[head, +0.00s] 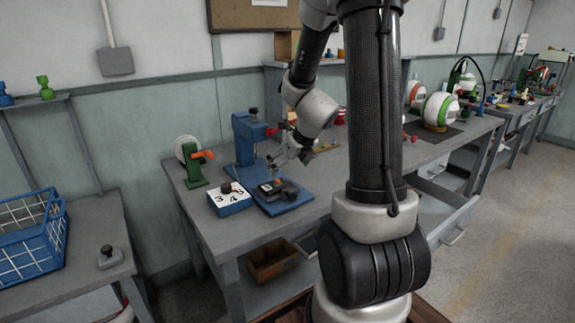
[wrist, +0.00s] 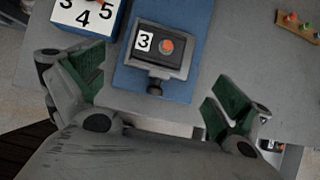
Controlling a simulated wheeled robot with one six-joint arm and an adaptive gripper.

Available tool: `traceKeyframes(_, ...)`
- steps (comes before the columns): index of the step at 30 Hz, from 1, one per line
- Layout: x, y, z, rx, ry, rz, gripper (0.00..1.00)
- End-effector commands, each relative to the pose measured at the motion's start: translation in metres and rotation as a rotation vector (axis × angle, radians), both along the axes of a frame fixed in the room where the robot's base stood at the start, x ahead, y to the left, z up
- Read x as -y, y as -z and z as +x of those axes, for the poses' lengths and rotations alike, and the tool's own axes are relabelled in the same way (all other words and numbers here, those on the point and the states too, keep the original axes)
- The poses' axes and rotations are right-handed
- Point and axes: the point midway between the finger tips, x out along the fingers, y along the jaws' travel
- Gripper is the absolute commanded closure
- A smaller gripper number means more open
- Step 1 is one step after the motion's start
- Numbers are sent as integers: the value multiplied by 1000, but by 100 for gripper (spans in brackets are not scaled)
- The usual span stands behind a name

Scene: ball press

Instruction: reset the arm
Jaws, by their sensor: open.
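A dark fixture (wrist: 150,60) with a "3" label and an orange round spot lies on the press's blue base, beyond the fingers. In the head view my arm rises to the right of the press and bends down to it.
A blue box with numbers (head: 229,198) sits left of the press base. A green stand with an orange handle (head: 194,162) is behind it. White balls (head: 440,110) stand further right. A blue wire basket (head: 32,240) is on the left table.

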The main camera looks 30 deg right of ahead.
Motion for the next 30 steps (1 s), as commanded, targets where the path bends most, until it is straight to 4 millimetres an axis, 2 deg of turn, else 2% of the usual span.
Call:
traceKeyframes(13, 0, 0, 0, 0, -8, -5, 0)
traceKeyframes(17, -5, 2, -2, -6, -143, -66, 0)
traceKeyframes(20, -17, 8, -15, -37, -450, -174, 0)
traceKeyframes(23, -32, 11, -48, -65, -909, -312, 0)
traceKeyframes(26, -49, -10, -88, -37, -1425, -485, 0)
traceKeyframes(30, -63, -56, -155, 31, -2152, -754, 0)
